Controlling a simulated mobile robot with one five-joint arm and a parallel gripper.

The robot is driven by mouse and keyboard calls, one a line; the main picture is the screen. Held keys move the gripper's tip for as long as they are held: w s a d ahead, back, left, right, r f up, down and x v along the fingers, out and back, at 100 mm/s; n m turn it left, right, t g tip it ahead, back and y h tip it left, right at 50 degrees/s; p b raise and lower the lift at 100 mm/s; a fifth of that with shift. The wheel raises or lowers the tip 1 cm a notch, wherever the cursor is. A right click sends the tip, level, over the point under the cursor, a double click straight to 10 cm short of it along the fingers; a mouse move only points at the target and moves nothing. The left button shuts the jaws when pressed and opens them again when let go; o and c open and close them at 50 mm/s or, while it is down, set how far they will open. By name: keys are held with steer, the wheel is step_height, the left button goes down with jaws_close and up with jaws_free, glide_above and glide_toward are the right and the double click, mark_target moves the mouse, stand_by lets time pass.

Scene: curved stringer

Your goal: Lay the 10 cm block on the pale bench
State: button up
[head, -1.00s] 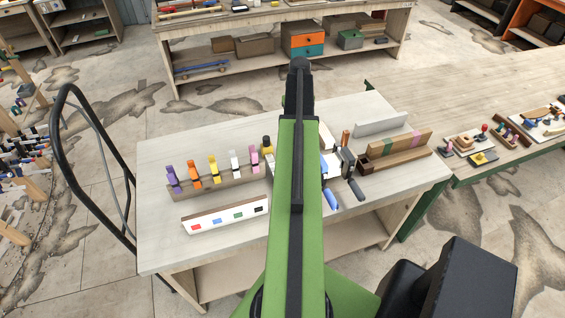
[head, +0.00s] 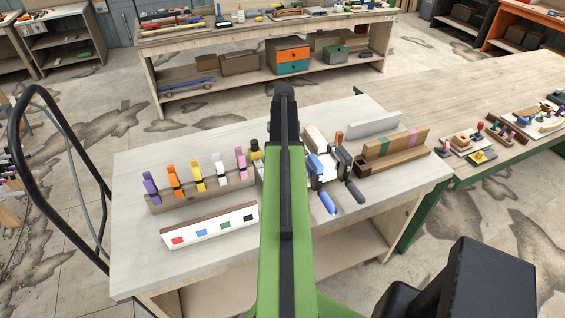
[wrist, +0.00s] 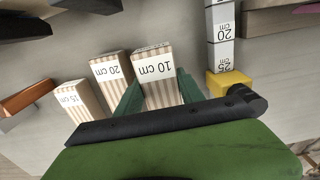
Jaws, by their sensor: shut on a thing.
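In the wrist view, my gripper (wrist: 159,82) has its two green fingers on either side of the striped wooden block labelled "10 cm" (wrist: 154,68). It is shut on that block. A "20 cm" block (wrist: 110,76) stands close on the left, with a "15 cm" block (wrist: 80,103) further left. A pale-topped bench (head: 140,262) spreads under my arm in the head view. There my gripper and the held block are hidden behind my green arm. I cannot tell whether the block is clear of the surface beneath it.
A white marked post in a yellow foot (wrist: 228,83) stands right of my gripper. The bench holds a rack of coloured clamps (head: 200,190), a white strip with coloured squares (head: 210,226) and blue-handled tools (head: 328,203). Its front left is bare.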

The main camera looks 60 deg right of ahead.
step_height(320, 180, down, 4)
steer(key=b, duration=0.4)
steer(key=shift+r, duration=0.25)
steer(key=shift+f, duration=0.25)
steer(key=o, duration=1.5)
steer(key=shift+r, duration=0.1)
steer(key=shift+c, duration=0.2)
steer(key=shift+w, duration=0.1)
step_height(320, 180, up, 12)
steer(key=p, duration=1.2)
steer(key=shift+r, duration=0.15)
